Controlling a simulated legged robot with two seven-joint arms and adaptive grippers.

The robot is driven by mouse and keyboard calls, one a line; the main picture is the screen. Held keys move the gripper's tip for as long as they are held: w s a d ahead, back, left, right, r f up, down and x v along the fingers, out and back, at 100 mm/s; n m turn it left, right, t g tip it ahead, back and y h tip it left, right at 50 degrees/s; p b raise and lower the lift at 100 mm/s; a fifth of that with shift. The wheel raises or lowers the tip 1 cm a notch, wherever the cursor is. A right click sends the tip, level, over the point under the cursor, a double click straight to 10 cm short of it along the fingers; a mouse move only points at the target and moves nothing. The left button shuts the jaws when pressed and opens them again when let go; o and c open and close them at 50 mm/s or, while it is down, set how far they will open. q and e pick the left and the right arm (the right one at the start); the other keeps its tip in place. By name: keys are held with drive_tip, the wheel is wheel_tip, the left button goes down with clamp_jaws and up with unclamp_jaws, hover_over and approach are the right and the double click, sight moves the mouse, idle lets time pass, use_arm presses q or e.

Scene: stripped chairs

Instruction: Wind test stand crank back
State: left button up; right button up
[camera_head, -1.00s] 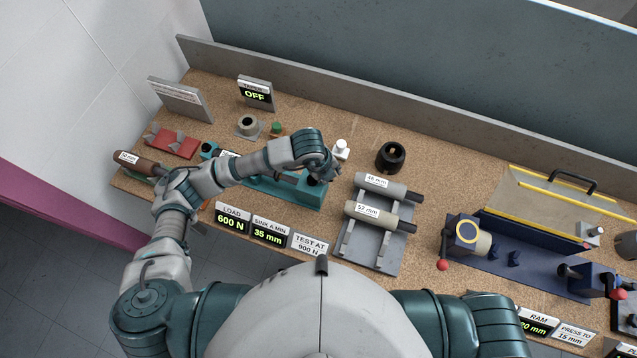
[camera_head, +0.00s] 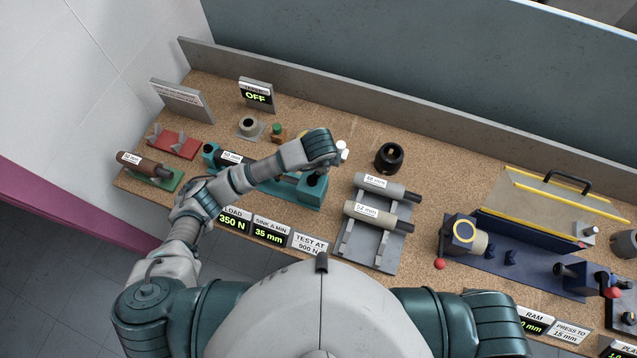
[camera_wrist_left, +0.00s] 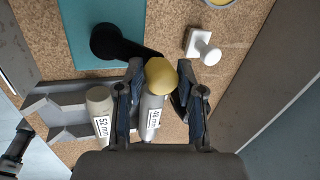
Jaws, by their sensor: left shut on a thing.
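The teal test stand (camera_head: 303,195) lies on the bench, partly hidden by my left arm. A dark labelled strut (camera_head: 229,157) sits at its left end. In the left wrist view a black crank arm (camera_wrist_left: 128,48) runs from the teal base to a yellow knob (camera_wrist_left: 160,76). My left gripper (camera_wrist_left: 160,72) is shut on this crank knob, one finger on each side. In the head view my wrist hides the knob and fingers. The load display (camera_head: 233,219) reads 350 N; a sign beside it reads TEST AT 900 N. My right gripper is out of view.
A grey rack (camera_head: 385,250) with two struts, 46 mm and 52 mm, stands close right of the stand. A white knob on a square base (camera_wrist_left: 203,47) is near the gripper. A brown strut (camera_head: 143,163) lies on a green cradle at left.

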use_arm(q)
drive_tip(key=shift+f, duration=0.15)
drive_tip(key=n, duration=0.1)
drive_tip(key=a+n+y+p, duration=0.1)
drive_tip(key=shift+w+n, duration=0.3)
drive_tip(key=shift+n, duration=0.1)
drive_tip(key=shift+w+a+n+y, duration=0.3)
drive_tip(key=shift+a+n, duration=0.1)
drive_tip(key=shift+n, duration=0.6)
